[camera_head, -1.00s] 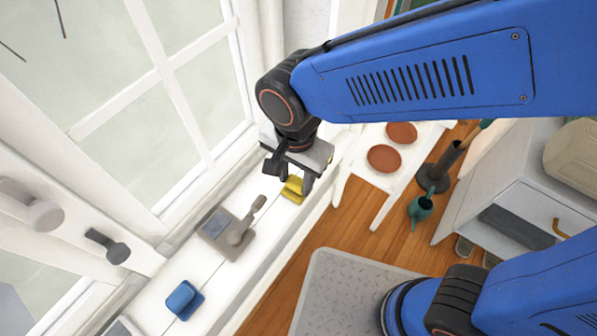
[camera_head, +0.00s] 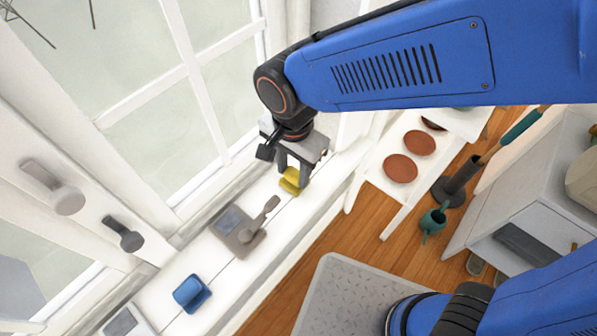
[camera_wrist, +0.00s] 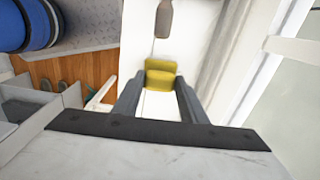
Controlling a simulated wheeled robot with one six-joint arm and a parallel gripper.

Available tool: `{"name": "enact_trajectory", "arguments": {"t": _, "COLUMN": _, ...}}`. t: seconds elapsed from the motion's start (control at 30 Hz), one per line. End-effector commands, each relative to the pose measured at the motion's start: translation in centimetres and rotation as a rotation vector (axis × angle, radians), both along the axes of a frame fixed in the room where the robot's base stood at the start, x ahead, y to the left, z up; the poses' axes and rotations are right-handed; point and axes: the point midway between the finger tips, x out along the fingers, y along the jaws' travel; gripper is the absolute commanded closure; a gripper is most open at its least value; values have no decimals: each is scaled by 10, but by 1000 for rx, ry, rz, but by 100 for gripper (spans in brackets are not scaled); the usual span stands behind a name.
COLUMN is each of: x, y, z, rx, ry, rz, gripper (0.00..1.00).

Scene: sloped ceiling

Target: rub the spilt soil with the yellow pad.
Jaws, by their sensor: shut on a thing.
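The yellow pad (camera_head: 290,181) is between the fingers of my gripper (camera_head: 292,174) above or on the white window sill (camera_head: 215,272). My gripper is shut on it. In the wrist view the pad (camera_wrist: 160,74) shows just beyond the two dark fingertips (camera_wrist: 159,84). I cannot tell whether its underside touches the sill. I see no spilt soil clearly in either view; the area under the pad and gripper is hidden.
On the sill, a grey-brown block with a handle (camera_head: 239,233) and a blue pad (camera_head: 190,293) stand nearer the camera. Window frames (camera_head: 195,75) rise at the left. Terracotta saucers (camera_head: 400,168) sit on a white stand at the right, near a green watering can (camera_head: 434,221).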

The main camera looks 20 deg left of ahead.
Motion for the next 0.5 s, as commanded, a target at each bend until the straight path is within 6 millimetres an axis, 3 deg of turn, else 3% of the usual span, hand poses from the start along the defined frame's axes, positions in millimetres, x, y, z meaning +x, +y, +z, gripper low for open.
{"name": "enact_trajectory", "arguments": {"t": 0.5, "x": 8, "y": 24, "z": 0, "rx": -1, "ry": 0, "rz": 0, "gripper": 94}}
